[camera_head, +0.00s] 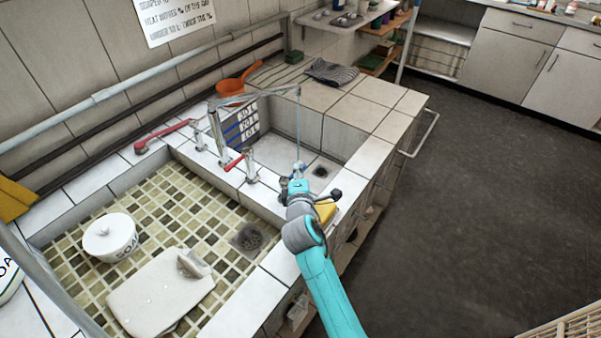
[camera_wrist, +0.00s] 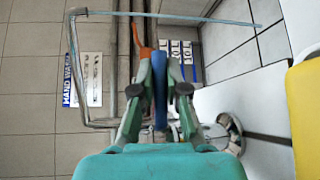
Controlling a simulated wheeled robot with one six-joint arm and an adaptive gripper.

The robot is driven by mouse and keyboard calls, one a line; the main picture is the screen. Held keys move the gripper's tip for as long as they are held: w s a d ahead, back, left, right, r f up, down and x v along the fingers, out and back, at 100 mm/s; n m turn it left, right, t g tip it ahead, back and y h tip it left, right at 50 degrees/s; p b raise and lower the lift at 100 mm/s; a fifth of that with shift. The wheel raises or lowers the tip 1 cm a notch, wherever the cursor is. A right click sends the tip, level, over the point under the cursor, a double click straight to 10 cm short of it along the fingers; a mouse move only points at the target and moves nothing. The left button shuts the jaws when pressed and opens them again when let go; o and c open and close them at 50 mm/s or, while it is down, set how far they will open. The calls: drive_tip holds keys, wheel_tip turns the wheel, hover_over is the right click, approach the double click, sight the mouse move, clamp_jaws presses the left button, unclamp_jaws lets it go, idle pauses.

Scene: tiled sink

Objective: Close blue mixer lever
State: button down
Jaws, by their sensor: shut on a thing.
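The blue mixer lever (camera_wrist: 160,88) shows in the wrist view as a narrow blue bar between the two fingers of my gripper (camera_wrist: 160,62). The fingers are shut on it from both sides. In the head view my gripper (camera_head: 297,175) is at the front edge of the sink divider, and the lever is small and mostly hidden there. The chrome spout (camera_head: 214,120) arches over the far basin. A thin stream of water (camera_head: 298,125) falls from its end, and the water also shows in the wrist view (camera_wrist: 180,20).
A red lever (camera_head: 234,161) sits on the tap to the left. The near basin holds a white soap pot (camera_head: 110,237) and a cutting board (camera_head: 160,290). A yellow sponge (camera_head: 326,211) lies beside my wrist. The dark floor (camera_head: 470,190) at right is clear.

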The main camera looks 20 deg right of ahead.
drive_tip(key=shift+w+a+f+n+y, duration=0.15)
drive_tip(key=shift+n+y, duration=0.15)
drive_tip(key=shift+y, duration=0.2)
drive_tip(key=shift+w+r+n+y, duration=0.1)
drive_tip(key=shift+n+y, duration=0.2)
drive_tip(key=shift+y, duration=0.2)
drive_tip(key=c, duration=1.2)
unclamp_jaws()
drive_tip(key=shift+s, duration=0.1)
drive_tip(key=v, duration=1.2)
drive_tip(key=shift+f, duration=0.2)
